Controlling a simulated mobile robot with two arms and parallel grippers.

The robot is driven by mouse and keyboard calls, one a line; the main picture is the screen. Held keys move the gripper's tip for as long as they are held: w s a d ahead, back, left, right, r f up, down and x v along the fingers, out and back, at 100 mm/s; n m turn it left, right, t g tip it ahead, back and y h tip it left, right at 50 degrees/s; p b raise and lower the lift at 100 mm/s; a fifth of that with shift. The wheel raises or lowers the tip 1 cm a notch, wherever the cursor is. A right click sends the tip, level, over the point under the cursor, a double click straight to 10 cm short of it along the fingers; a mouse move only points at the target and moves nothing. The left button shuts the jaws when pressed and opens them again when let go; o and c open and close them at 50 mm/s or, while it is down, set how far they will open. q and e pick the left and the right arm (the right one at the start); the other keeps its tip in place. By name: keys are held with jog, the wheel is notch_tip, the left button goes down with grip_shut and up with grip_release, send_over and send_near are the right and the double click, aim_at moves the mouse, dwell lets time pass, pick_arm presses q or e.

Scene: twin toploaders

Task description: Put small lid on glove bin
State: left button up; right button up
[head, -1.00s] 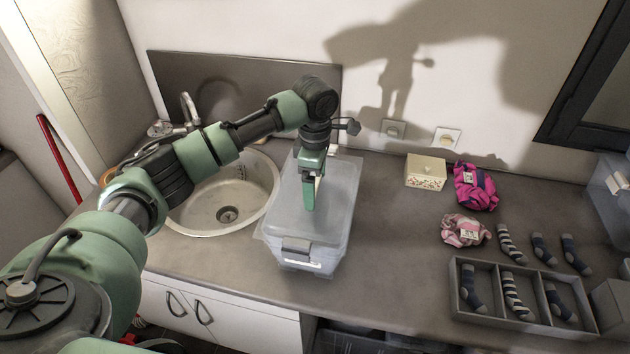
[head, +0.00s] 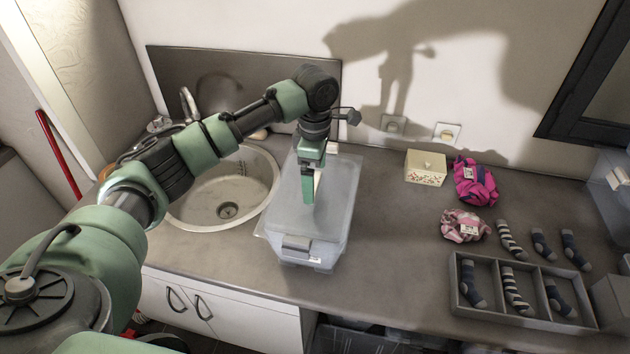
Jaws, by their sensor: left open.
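A translucent plastic bin (head: 313,252) with a grey latch at its front stands on the counter beside the sink. A flat translucent lid (head: 335,205) covers its top; whether this is the small lid on the glove bin, I cannot tell. My left gripper (head: 308,196) points down over the middle of that lid. It is open with nothing seen in it; whether its fingertips touch the lid is unclear. The arm hides the lid's back left part. My right gripper is not in view.
The sink (head: 225,190) lies left of the bin. To the right are a cream box (head: 426,170), a magenta bundle (head: 474,184), a pink bundle (head: 464,226), loose socks and a grey divided tray (head: 455,290). Another clear bin (head: 612,190) stands at the right edge.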

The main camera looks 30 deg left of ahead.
pick_arm(q)
notch_tip(320, 180, up, 6)
jog(key=shift+f+b, duration=0.15)
jog(key=shift+b, duration=1)
notch_tip(320, 180, up, 5)
jog(key=shift+r, duration=0.2)
